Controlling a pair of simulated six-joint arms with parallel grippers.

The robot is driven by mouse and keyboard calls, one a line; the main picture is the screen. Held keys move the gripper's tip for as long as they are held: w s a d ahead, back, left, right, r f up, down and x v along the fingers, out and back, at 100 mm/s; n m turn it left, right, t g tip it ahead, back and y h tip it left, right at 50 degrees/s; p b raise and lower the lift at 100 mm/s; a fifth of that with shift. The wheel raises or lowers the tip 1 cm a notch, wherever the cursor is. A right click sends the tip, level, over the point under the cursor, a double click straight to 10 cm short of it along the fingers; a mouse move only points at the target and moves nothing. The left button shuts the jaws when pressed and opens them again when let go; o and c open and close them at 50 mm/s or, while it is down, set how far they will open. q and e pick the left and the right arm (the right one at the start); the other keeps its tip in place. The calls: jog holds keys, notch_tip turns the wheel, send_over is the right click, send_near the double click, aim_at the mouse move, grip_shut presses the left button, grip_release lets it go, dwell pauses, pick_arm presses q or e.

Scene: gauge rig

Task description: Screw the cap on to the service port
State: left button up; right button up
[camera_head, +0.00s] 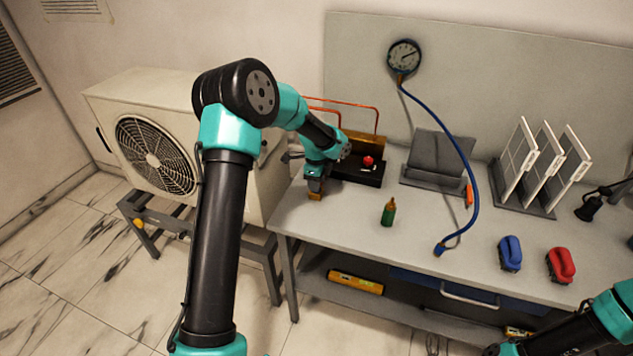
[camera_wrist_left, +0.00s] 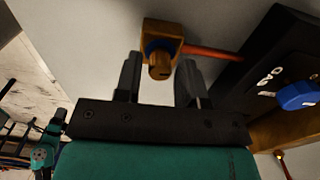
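A brass fitting (camera_wrist_left: 162,35) stands on the bench in the left wrist view. A round brass piece (camera_wrist_left: 159,66) with a blue ring behind it faces my left gripper (camera_wrist_left: 160,75). I cannot tell whether this piece is the service port or its cap. The gripper's two fingers are apart, one on each side of it, with gaps visible. In the head view my left gripper (camera_head: 316,184) is low over the bench's left end, and a small brass part (camera_head: 315,196) shows by its tip. My right gripper is out of frame; only its arm shows at the lower right.
A black box with a red knob (camera_head: 368,161) stands right of the left gripper. The outdoor unit (camera_head: 154,156) stands left.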

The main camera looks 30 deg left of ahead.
pick_arm(q)
jog(key=n, duration=0.4)
jog(key=shift+n, duration=0.4)
grip_shut()
jog(key=shift+m, duration=1.4)
jog(key=shift+o, duration=0.2)
grip_release()
jog(key=shift+o, duration=0.3)
